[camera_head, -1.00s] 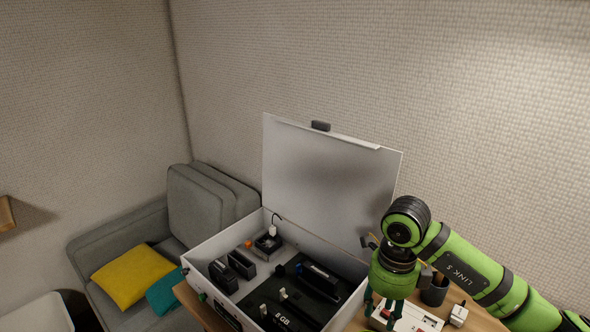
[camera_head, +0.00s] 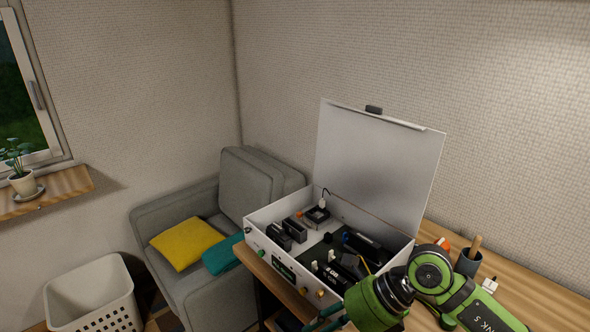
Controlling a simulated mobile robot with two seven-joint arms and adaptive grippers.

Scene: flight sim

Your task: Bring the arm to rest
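My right arm (camera_head: 455,295), green and black, comes in from the lower right. Its gripper (camera_head: 328,318) hangs low in front of the case's front right corner, at the bottom edge of the picture. Its dark green fingers look apart, with nothing seen between them; the tips are partly cut off. My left gripper is not in view.
An open white case (camera_head: 379,167) with electronic parts inside stands on a wooden table (camera_head: 540,297), its lid up. The arm is close to its right side. A cup (camera_head: 467,263) stands behind the arm. A grey armchair (camera_head: 180,215) and white basket (camera_head: 95,300) are left.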

